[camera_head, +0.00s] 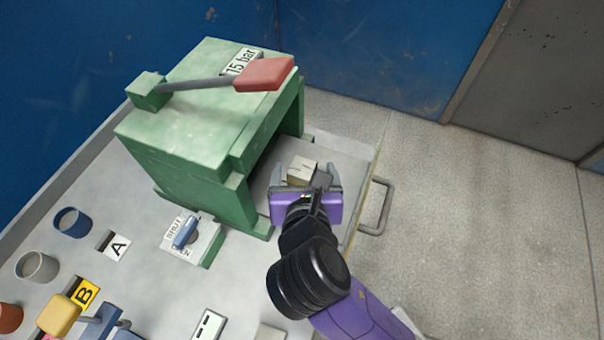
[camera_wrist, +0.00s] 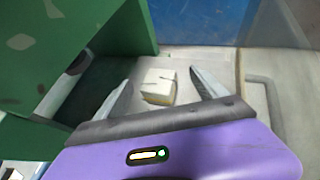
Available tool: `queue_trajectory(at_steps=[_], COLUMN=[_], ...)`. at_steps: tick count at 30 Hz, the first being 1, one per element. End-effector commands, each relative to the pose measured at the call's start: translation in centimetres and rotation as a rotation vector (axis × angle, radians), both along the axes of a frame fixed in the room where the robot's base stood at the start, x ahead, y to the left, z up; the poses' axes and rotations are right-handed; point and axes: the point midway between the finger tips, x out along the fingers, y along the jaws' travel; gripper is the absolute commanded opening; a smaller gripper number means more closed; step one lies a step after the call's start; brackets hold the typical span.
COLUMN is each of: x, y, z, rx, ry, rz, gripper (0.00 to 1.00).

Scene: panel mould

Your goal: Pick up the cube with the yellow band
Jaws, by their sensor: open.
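A cream-white cube (camera_wrist: 160,84) with dark lines on its top sits on the grey surface beside the green press. In the wrist view a yellowish strip shows low on its near side. The cube also shows in the head view (camera_head: 302,168), just beyond my gripper. My gripper (camera_head: 306,178) is open, with one finger to each side of the cube. In the wrist view the gripper (camera_wrist: 160,86) has its fingers apart, with gaps visible between them and the cube. The cube's far side is hidden.
The green press (camera_head: 190,120), with a red-handled lever (camera_head: 262,75) and a "15 bar" label, stands close on the left. A grey handle (camera_head: 376,207) is at the panel's right edge. A blue-knobbed switch (camera_head: 186,233), cups and a yellow knob (camera_head: 58,315) lie lower left.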

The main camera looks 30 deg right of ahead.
Motion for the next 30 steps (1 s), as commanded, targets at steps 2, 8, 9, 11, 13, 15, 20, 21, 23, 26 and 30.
queue_trajectory(at_steps=[2, 8, 9, 11, 13, 15, 20, 21, 23, 26, 30], x=[0.7, 2.1, 2.6, 3.2, 3.9, 4.4, 4.8, 4.8, 4.8, 4.8, 4.8], y=[-0.5, -1.2, -1.4, -1.7, -2.1, -2.4, -2.6, -2.6, -2.6, -2.6, -2.6], z=[-0.4, -1.8, -2.2, -2.8, -3.2, -3.6, -3.9, -3.9, -3.9, -3.8, -3.9], rx=[0.000, -0.001, 0.000, 0.000, 0.000, 0.001, 0.001, 0.001, 0.001, 0.001, 0.001], ry=[0.000, 0.002, 0.001, 0.001, -0.001, 0.000, 0.000, 0.000, 0.000, 0.000, 0.000], rz=[-0.002, -0.003, -0.003, -0.003, -0.004, -0.003, 0.000, 0.000, 0.000, 0.000, 0.000], gripper=[0.82, 0.82, 0.82, 0.82, 0.82, 0.82, 0.82, 0.82, 0.82, 0.74, 0.46])
